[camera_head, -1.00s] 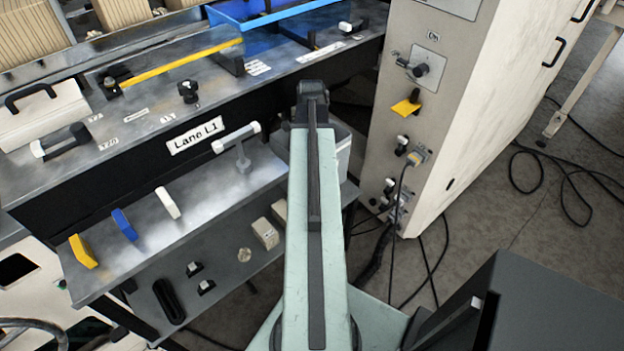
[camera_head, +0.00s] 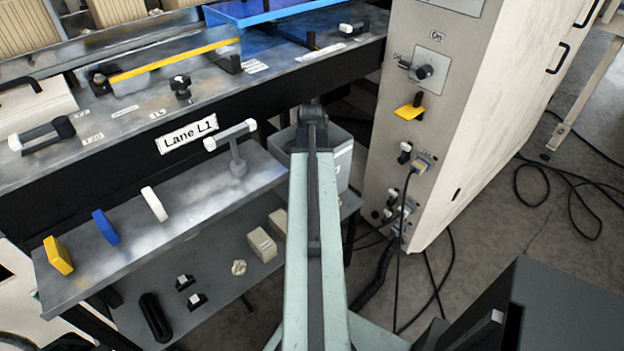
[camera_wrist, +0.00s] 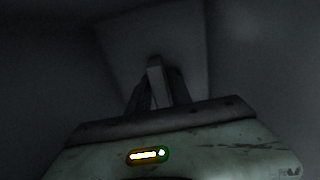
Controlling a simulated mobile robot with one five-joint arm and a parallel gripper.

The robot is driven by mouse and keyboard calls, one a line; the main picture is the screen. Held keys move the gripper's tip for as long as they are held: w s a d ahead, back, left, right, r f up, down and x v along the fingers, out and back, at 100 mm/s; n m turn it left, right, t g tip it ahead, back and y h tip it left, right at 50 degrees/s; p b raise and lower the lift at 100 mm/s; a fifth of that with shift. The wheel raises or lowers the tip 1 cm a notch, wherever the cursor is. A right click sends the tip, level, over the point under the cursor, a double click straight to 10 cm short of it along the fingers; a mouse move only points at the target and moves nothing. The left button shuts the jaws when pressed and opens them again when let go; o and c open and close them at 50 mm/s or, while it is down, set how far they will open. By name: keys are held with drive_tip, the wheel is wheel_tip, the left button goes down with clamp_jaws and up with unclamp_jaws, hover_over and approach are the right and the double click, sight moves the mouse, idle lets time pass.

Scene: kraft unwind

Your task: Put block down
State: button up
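My arm reaches away from the camera in the head view, and its far end is at a grey bin (camera_head: 343,160) between the bench and the cabinet. My gripper is hidden there in the head view. In the wrist view, my gripper (camera_wrist: 157,88) has its dark fingers close around a narrow pale grey block (camera_wrist: 155,70). The surroundings in the wrist view are dark, with plain grey walls and a lighter panel behind the fingers. I cannot tell whether the block touches a surface.
A yellow block (camera_head: 58,256), a blue block (camera_head: 106,227) and a white block (camera_head: 154,204) stand on the metal shelf. Pale boxes (camera_head: 262,245) sit on the lower shelf. The tall cabinet (camera_head: 478,120) stands close right, with cables on the floor.

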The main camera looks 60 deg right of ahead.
drive_tip(key=shift+o, duration=0.6)
wheel_tip(320, 180, up, 12)
drive_tip(key=p, duration=1.2)
drive_tip(key=shift+r, duration=0.15)
